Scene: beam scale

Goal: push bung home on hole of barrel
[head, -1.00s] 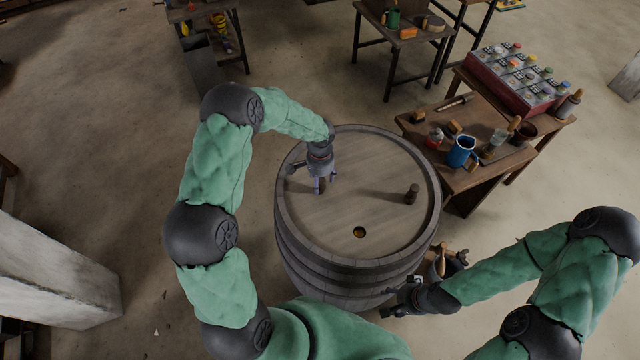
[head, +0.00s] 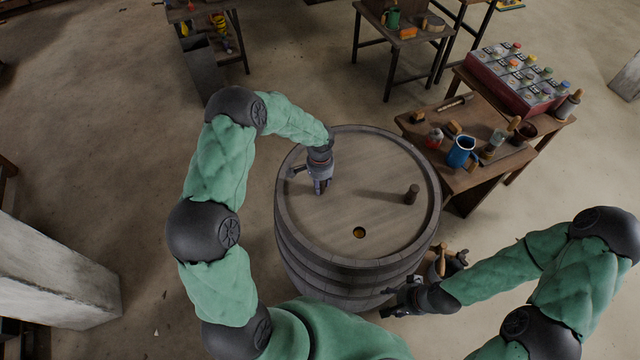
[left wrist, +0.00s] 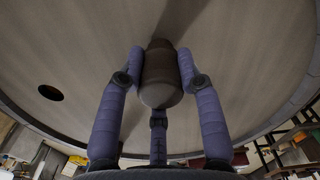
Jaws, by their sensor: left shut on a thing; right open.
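The barrel (head: 345,262) stands upright with its round wooden head facing up. Its hole (head: 359,232) is open near the front of the head; it also shows at the left in the left wrist view (left wrist: 50,92). My left gripper (head: 320,190) is over the far left part of the head, shut on a brown bung (left wrist: 160,78) with a rounded grey near end. Its fingers mostly hide the bung in the head view. A second dark, bung-like peg (head: 411,194) stands upright on the right of the head. My right gripper (head: 392,300) is open, low beside the barrel's front right.
Wooden-handled tools (head: 441,262) show beside the barrel near my right arm. The middle of the barrel head is clear.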

